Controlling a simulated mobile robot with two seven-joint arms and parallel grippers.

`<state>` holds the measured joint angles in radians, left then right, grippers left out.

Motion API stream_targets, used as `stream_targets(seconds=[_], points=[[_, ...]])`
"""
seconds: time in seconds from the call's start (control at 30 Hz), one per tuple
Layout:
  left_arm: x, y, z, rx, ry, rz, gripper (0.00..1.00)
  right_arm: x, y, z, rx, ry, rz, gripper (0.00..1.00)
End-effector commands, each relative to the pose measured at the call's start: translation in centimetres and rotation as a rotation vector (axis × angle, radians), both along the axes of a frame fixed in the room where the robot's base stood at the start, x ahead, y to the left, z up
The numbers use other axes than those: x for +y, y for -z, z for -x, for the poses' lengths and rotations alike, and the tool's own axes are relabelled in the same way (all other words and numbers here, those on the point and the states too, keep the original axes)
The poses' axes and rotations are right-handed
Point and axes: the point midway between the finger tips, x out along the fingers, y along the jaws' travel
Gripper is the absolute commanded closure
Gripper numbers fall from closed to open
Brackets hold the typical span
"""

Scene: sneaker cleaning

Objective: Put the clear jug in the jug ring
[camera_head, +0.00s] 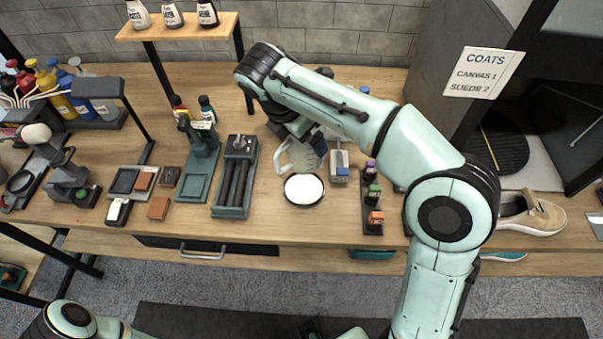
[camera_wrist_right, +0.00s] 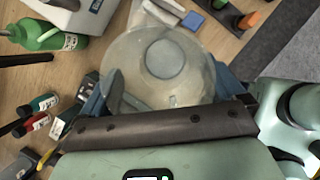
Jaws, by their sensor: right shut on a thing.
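The clear jug (camera_head: 305,156) is in my right gripper (camera_head: 305,133), over the middle of the bench. Its pale handle (camera_head: 281,157) points left in the head view. The right wrist view shows the see-through jug (camera_wrist_right: 180,58) between the fingers, close to the camera. A white round with a dark rim (camera_head: 304,204) lies just below the jug in the head view. I cannot tell for certain whether this is the jug ring, or how far the jug is above the bench. My left arm shows at the bottom left, but its gripper is not visible.
Left of the jug is a dark green tray with rollers (camera_head: 235,182). To its right are a white-and-blue block (camera_head: 339,165) and a rack of small bottles (camera_head: 372,200). A green bottle (camera_wrist_right: 45,35) lies near the jug in the wrist view. A sneaker (camera_head: 530,214) is far right.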

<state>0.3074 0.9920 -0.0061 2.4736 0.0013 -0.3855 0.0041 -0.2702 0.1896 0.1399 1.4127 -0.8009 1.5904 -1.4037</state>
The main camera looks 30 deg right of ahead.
Motion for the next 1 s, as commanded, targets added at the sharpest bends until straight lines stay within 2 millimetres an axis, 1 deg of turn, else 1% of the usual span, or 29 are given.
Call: stream_targets(seconds=[0.03,0.1,0.2,0.3,0.57,0.8,1.0], points=[[0.0,0.7,0.3,0.003,0.000,0.000,0.57,0.0,1.8,0.1,0.006,-0.001,0.001,0.36],[0.0,1.2,0.4,0.005,0.000,-0.001,0.57,0.0,3.7,0.1,0.004,0.000,0.001,0.36],[0.0,1.8,0.6,0.007,0.000,0.000,0.57,0.0,6.0,0.1,0.004,0.000,0.001,0.36],[0.0,2.2,0.7,0.008,0.000,-0.001,0.57,0.0,7.7,0.0,0.002,-0.001,0.000,0.36],[0.0,2.5,0.8,0.009,0.000,0.000,0.57,0.0,9.6,0.0,0.001,-0.001,0.000,0.36],[0.0,3.2,1.0,0.011,0.000,-0.001,0.57,0.0,13.0,0.0,0.002,0.000,0.000,0.36],[0.0,3.2,1.0,0.011,0.001,0.000,0.57,0.0,13.1,0.0,-0.002,-0.001,-0.001,0.36]])
